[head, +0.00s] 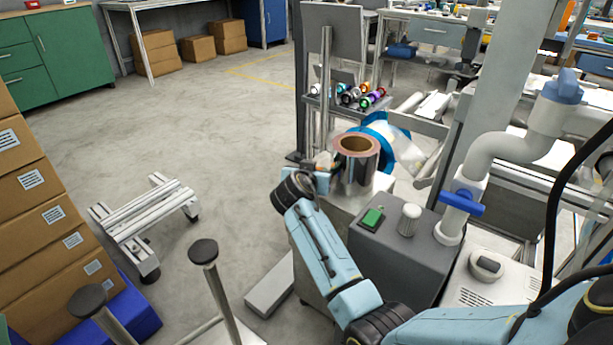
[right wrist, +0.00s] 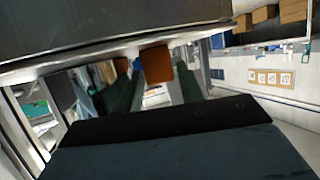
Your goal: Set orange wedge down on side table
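The orange wedge (right wrist: 156,66) shows in the right wrist view as an orange block between the fingertips of my right gripper (right wrist: 158,78). The fingers look closed against its sides. In the head view my right arm reaches up from the lower right, and its hand is beside the left edge of the side table (head: 345,200), close to a shiny metal roll. The hand and wedge are small and partly hidden there. I cannot tell whether the wedge touches the tabletop. My left gripper is in neither view.
The shiny roll with a copper-coloured rim (head: 356,143) stands on the side table. A blue reel (head: 378,130) is behind it. A dark grey cabinet with a green button (head: 372,217) is to the right. Open floor and a low wheeled frame (head: 145,220) lie left.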

